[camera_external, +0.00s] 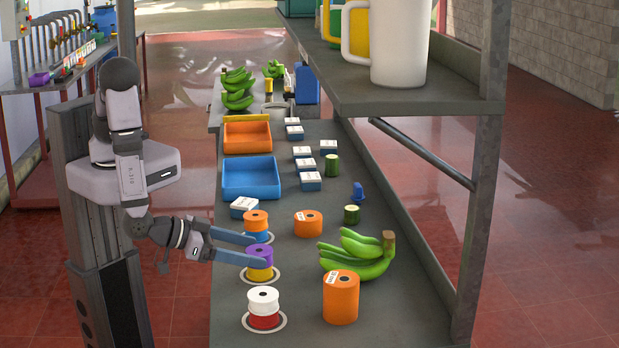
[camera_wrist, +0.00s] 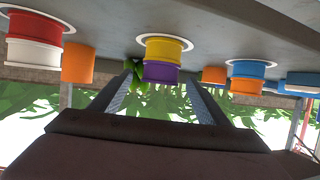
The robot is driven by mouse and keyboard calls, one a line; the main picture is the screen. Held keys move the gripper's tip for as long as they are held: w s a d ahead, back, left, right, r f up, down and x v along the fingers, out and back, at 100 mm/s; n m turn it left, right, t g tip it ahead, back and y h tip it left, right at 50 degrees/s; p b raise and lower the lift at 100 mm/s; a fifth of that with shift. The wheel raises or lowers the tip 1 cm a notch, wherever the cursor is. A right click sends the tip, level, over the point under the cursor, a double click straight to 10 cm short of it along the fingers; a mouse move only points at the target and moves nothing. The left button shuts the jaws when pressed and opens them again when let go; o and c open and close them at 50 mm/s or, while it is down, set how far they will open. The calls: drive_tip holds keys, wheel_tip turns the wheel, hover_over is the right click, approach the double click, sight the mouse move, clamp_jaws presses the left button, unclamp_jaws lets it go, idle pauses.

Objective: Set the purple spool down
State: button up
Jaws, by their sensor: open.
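The purple spool (camera_external: 260,254) sits upright on a yellow spool (camera_external: 260,274), which stands inside a pale ring on the grey table. In the upside-down wrist view the purple spool (camera_wrist: 160,73) touches the yellow spool (camera_wrist: 165,48). My gripper (camera_external: 252,249) reaches in from the left at the purple spool's height. Its two blue fingers are spread apart, with the purple spool between or just ahead of their tips; a gap shows on both sides in the wrist view (camera_wrist: 160,85).
An orange-on-blue stack (camera_external: 256,222) stands just behind, and a white-on-red stack (camera_external: 263,304) just in front. Orange spools (camera_external: 341,298) and green bananas (camera_external: 358,258) lie to the right. A shelf (camera_external: 400,95) with mugs overhangs the table's far right.

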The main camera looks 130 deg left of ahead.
sight(252, 250)
drive_tip(key=shift+w+a+f, duration=0.25)
drive_tip(key=shift+a, duration=0.1)
drive_tip(key=c, duration=1.2)
drive_tip(key=shift+r, duration=0.2)
drive_tip(key=shift+c, duration=0.2)
drive_tip(key=shift+r+b, duration=0.8)
drive_tip(key=shift+r, duration=4.05)
